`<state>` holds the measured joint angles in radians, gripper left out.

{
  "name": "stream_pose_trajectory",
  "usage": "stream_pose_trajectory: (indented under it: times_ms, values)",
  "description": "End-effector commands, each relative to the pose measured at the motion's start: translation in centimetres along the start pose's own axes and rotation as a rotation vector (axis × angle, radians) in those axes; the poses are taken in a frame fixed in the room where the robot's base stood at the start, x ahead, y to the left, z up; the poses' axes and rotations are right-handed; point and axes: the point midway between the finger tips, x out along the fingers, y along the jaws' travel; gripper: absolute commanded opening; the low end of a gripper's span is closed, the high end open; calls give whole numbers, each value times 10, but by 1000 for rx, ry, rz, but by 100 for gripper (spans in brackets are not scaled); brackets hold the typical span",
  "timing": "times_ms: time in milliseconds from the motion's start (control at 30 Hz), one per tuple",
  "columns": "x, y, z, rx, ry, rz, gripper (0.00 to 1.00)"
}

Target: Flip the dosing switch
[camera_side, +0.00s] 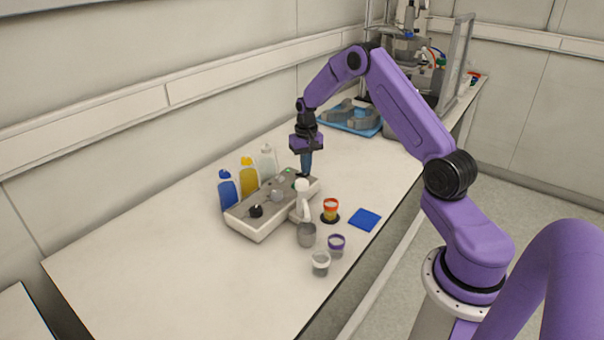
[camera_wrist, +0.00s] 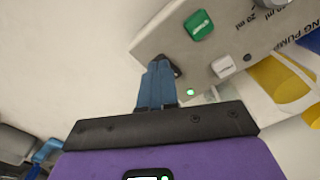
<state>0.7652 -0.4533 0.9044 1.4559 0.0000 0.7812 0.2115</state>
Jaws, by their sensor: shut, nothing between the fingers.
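The dosing unit (camera_side: 262,230) is a low pale-grey box on the bench, with knobs on its sloped top. The wrist view shows one end of its panel (camera_wrist: 165,35), with a green rocker (camera_wrist: 199,25), a small white button (camera_wrist: 224,66) and a lit green lamp (camera_wrist: 190,92). A small black part (camera_wrist: 176,68), possibly the switch, shows right beside my fingertips and is partly hidden by them. My gripper (camera_side: 306,174) points down at the unit's far right end. Its blue fingers (camera_wrist: 160,68) are shut and empty; whether they touch the black part I cannot tell.
Blue (camera_side: 228,190), yellow (camera_side: 249,177) and white (camera_side: 268,162) bottles stand behind the unit. Several cups, including an orange-rimmed one (camera_side: 330,211), and a blue pad (camera_side: 365,219) are in front. A blue tray (camera_side: 352,118) lies farther back. The near-left bench is clear.

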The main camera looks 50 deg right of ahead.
Motion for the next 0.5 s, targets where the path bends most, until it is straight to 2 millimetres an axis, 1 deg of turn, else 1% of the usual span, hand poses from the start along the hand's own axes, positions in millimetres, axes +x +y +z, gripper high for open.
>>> stream_pose_trajectory:
  times_ms: [500]
  values:
    - [7, 0, 0, 0, 0, 0, 0]
